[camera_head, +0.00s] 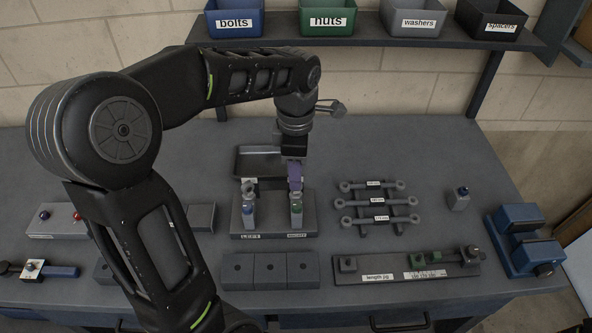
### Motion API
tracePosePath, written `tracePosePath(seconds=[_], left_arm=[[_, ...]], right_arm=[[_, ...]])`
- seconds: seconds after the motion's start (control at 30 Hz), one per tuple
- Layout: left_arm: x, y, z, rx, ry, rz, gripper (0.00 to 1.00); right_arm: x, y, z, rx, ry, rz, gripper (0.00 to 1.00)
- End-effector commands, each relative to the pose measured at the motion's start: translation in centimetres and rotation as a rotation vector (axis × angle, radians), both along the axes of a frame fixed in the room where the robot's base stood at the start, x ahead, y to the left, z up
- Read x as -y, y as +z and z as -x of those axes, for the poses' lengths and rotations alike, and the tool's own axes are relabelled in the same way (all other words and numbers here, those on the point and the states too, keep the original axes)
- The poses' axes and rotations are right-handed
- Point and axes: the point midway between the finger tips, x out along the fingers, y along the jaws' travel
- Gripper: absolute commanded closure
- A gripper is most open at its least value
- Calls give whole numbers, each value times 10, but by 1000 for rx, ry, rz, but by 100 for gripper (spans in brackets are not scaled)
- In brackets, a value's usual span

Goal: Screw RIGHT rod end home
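My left gripper (294,178) points down over the right part of a small grey stand (274,226). Purple-blue parts show at its lower end. It is too small to tell whether its fingers are open or shut. Directly below it, a small upright piece with green on it (296,212) stands on the stand; I cannot tell whether they touch. A similar upright piece with blue on it (248,212) stands at the stand's left. Grey rods with ringed ends (375,203) lie on a rack to the right. Which piece is the right rod end is not clear. My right gripper is not in view.
A length jig (449,270) with a green block (416,260) lies front right. A blue vise (524,240) is at the right edge. Grey blocks (270,269) sit in front of the stand, and a dark tray (247,162) behind it. A shelf with labelled bins (327,22) hangs above.

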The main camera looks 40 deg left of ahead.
Motion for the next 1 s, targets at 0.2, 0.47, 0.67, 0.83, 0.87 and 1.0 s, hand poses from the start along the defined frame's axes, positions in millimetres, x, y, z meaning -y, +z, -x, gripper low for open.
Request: tracePosePath(seconds=[0.2, 0.47, 0.67, 0.83, 0.87, 1.0], left_arm=[[0, 0, 0, 0, 241, 0, 64], [0, 0, 0, 0, 251, 0, 64], [0, -7, 0, -1, 250, 1, 64], [0, -21, 0, -2, 249, 0, 64], [0, -23, 0, -2, 249, 0, 64], [0, -30, 0, -1, 249, 0, 64]], right_arm=[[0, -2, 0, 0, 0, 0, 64], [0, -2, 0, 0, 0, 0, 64], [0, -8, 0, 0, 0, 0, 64], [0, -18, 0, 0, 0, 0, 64], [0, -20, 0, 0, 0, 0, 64], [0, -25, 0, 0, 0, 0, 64]])
